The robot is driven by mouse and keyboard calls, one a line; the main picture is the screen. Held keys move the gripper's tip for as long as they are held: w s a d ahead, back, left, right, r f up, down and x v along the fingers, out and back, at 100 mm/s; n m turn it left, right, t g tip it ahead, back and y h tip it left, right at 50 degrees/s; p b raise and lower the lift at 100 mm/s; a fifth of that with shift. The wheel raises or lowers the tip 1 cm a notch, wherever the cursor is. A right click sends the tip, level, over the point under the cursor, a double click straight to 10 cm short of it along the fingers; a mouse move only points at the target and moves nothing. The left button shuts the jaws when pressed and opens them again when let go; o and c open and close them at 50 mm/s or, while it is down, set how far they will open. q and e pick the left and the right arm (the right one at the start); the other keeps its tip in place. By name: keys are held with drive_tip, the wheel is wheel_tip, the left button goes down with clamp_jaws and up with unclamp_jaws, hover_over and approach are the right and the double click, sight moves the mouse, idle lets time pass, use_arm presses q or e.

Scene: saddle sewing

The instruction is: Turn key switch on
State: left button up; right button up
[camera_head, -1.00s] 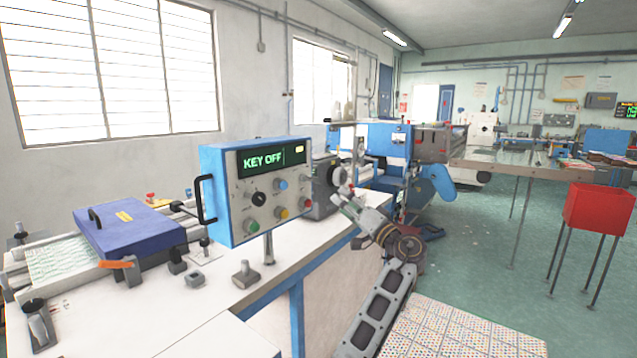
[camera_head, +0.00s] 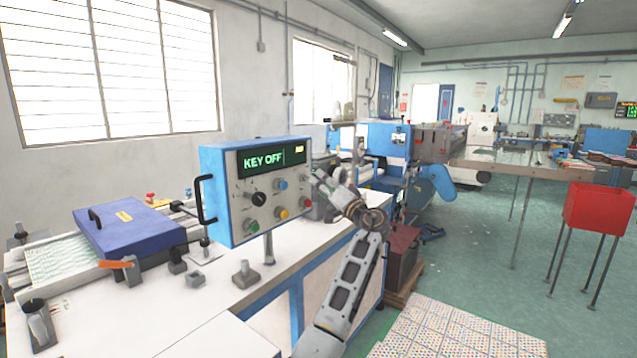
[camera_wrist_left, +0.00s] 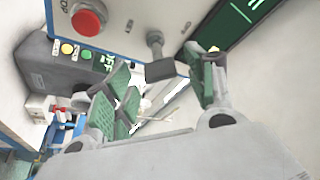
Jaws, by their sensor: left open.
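The control panel (camera_head: 222,215) is a blue-sided box with a pale face, and its display (camera_head: 262,160) reads KEY OFF. In the head view my left gripper (camera_head: 318,178) is at the face's upper right edge. In the left wrist view my left gripper (camera_wrist_left: 158,92) is open, with green pads on both fingers. A grey key switch (camera_wrist_left: 157,55) sticks out of the panel, its flat head near the gap between the fingertips, not gripped. A red stop button (camera_wrist_left: 88,18) sits to the left of it. The arm hides some of what is behind it. My right gripper is not in view.
A black knob (camera_head: 258,199) and coloured buttons share the panel face. A black handle (camera_head: 203,199) sticks out on its left side. A blue-lidded unit (camera_head: 130,228) stands left on the white table (camera_head: 190,310). A red bin (camera_head: 597,208) stands far right.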

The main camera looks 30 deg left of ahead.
use_arm(q)
drive_tip(key=shift+x, duration=1.35)
drive_tip(key=shift+c, duration=0.3)
drive_tip(key=c, duration=1)
